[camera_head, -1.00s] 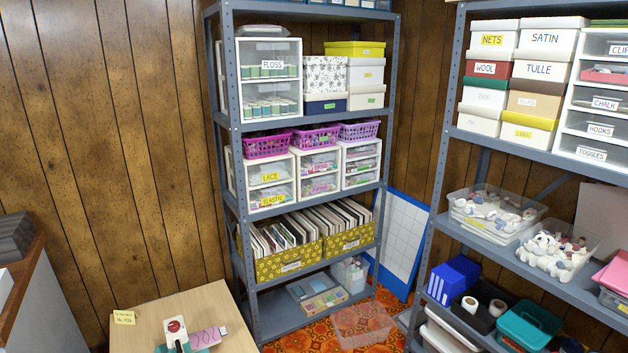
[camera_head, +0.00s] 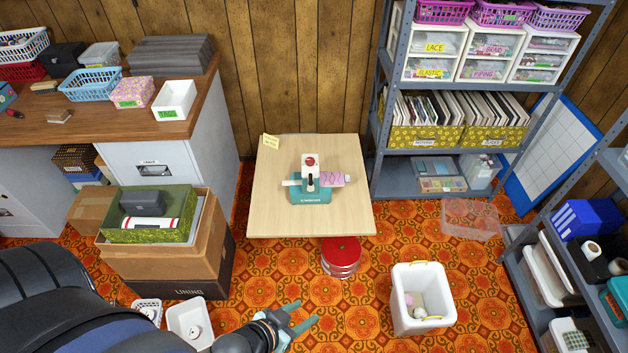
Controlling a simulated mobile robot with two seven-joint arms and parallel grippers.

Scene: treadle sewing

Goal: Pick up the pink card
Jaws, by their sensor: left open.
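A flat pink patterned piece (camera_head: 331,179) lies on the right side of a teal and white device (camera_head: 309,192) on the small wooden table; I cannot tell for certain whether it is the pink card. A pale end sticks out to its right. My left gripper (camera_head: 306,313) is at the bottom of the head view, in front of the table and well apart from it. Its teal fingers are spread and hold nothing. My right gripper is not in view.
The small table (camera_head: 265,215) stands by the panelled wall. A red round stack (camera_head: 341,258) is under its front edge. A white bin (camera_head: 402,325) stands to the right. Stacked boxes (camera_head: 165,262) stand left. A shelf unit (camera_head: 385,165) is behind right. Patterned floor lies between.

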